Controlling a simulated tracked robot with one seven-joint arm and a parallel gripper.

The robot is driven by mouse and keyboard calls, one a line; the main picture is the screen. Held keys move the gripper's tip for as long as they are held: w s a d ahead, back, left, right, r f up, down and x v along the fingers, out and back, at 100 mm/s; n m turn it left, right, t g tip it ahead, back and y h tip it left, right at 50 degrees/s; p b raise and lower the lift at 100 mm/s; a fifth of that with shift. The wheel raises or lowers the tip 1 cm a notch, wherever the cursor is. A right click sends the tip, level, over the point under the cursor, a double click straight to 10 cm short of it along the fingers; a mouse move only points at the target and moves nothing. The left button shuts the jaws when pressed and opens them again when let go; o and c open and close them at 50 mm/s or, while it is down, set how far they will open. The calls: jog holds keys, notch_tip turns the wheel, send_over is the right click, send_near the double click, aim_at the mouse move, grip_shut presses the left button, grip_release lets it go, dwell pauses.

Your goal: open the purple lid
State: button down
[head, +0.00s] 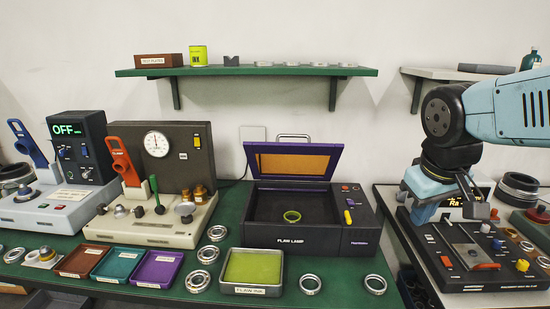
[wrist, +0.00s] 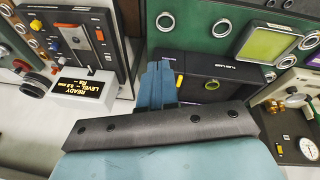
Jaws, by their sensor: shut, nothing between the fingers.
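The purple lid (head: 293,160) stands raised, tilted up at the back of the dark flaw lamp box (head: 300,240). Its inner side shows an orange panel. A yellow-green ring (head: 292,216) lies inside the open box. In the wrist view the flaw lamp box (wrist: 225,70) appears upside down, partly hidden behind my gripper and wrist. My gripper (head: 478,208) is to the right of the box, over the right bench, well apart from the lid. In the wrist view its fingers (wrist: 160,72) are together and empty.
A green-filled tray (head: 253,268) and several steel rings lie in front of the box. A gauge unit (head: 165,160) stands to its left. A device with coloured knobs (head: 475,255) is below my gripper. A green shelf (head: 245,71) hangs above.

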jog(key=w+d+f+n+g+h, duration=0.3)
jog(key=w+d+f+n+h, duration=0.1)
jog(key=f+n, duration=0.15)
jog(key=w+d+f+n+h, duration=0.1)
jog(key=w+f+n+h, duration=0.2)
jog(key=w+n+h, duration=0.5)
jog(key=m+t+y, duration=1.2)
jog(key=m+t, duration=1.4)
jog(key=m, duration=0.9)
send_near(274, 147)
jog(key=shift+n, duration=0.25)
jog(key=x, duration=0.6)
jog(key=shift+w+r, duration=0.2)
jog(key=shift+w, duration=0.15)
